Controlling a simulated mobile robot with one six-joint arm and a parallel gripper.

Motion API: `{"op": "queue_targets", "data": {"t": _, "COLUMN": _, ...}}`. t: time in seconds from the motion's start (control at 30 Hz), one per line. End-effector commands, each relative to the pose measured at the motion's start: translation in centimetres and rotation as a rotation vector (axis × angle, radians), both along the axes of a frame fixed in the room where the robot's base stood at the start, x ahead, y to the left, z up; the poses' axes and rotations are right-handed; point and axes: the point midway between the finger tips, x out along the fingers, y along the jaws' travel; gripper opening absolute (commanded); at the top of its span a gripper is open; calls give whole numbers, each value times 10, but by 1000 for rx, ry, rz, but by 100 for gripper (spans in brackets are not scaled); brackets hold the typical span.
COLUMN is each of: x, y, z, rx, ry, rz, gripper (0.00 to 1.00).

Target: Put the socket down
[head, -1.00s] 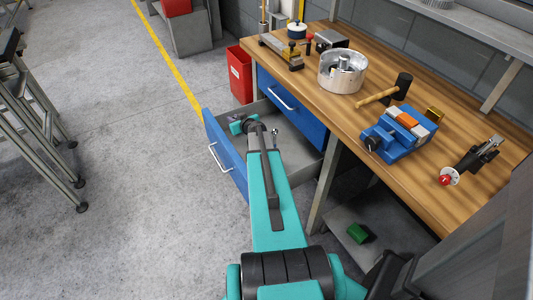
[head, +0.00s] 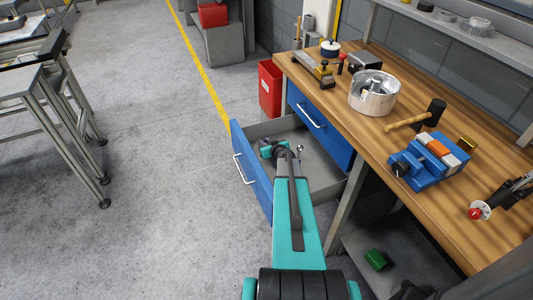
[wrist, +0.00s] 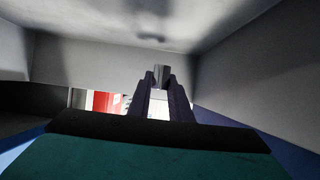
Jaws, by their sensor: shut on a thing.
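The socket (wrist: 162,72) is a small grey metal piece at the tips of my gripper (wrist: 162,82) in the wrist view. The two dark fingers are shut on it. Pale grey drawer surfaces surround it there; I cannot tell whether it touches one. A small shiny metal piece (head: 300,149) shows just right of my wrist, too small to identify.
The wooden bench (head: 400,155) holds a metal pot (head: 374,95), a mallet (head: 431,113) and a blue vise (head: 428,163). A closed blue drawer (head: 318,128) is beside the open one. A red bin (head: 270,88) stands behind.

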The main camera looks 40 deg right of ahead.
Motion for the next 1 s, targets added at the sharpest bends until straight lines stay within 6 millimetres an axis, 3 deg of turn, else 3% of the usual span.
{"op": "queue_targets", "data": {"t": 0.17, "x": 0, "y": -1, "z": -16, "rx": 1, "ry": 0, "rz": 0, "gripper": 0}}
{"op": "queue_targets", "data": {"t": 0.57, "x": 0, "y": -1, "z": -19, "rx": 1, "ry": 0, "rz": 0, "gripper": 0}}
{"op": "queue_targets", "data": {"t": 1.0, "x": -1, "y": -1, "z": -54, "rx": 0, "ry": -1, "rz": -1, "gripper": 0}}
